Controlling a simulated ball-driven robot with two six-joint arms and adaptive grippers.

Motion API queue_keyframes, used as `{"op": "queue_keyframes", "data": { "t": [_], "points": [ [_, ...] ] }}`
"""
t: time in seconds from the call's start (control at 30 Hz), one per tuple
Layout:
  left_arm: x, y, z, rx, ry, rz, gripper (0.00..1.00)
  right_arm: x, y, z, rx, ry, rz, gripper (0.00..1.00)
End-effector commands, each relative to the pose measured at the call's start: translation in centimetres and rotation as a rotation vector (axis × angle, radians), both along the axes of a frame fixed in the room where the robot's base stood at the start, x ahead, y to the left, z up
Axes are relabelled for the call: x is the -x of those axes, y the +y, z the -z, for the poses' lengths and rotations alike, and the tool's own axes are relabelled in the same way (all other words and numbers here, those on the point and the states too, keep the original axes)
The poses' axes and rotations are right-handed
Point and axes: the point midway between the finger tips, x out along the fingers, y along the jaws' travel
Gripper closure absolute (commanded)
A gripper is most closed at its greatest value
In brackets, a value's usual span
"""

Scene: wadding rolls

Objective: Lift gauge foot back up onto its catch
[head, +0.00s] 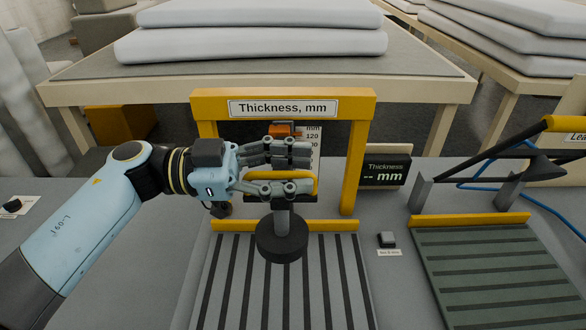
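The gauge foot (281,247) is a dark round disc on a short grey stem, below a yellow handle (312,184). It hangs or rests over the slatted plate (325,290); I cannot tell if it touches. The fingers hide part of the handle and the upper stem. An orange block (280,130), perhaps the catch, sits higher up under the yellow frame (202,105), beside the scale (314,140). My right gripper is not in view.
The frame's right post (355,170) stands close right of my fingertips. A display (386,170) reads "-- mm". A small dark button (387,240) and a second slatted station (490,270) lie to the right.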

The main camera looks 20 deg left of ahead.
Motion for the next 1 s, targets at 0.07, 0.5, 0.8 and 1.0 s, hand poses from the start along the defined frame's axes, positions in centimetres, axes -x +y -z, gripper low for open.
{"op": "queue_keyframes", "data": {
  "t": [0.07,0.5,0.8,1.0],
  "points": [
    [0.1,0.0,0.1,-0.001,0.002,0.001,0.65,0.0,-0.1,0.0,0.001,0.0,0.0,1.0],
    [1.4,4.8,0.4,-0.008,0.005,0.001,0.65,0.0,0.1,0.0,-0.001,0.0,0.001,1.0],
    [2.9,10.4,0.2,-0.003,0.003,0.0,0.65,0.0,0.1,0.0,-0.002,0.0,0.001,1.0],
    [3.2,11.7,0.2,0.001,0.002,-0.001,0.65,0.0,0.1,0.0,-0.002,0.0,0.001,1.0]
  ]
}}
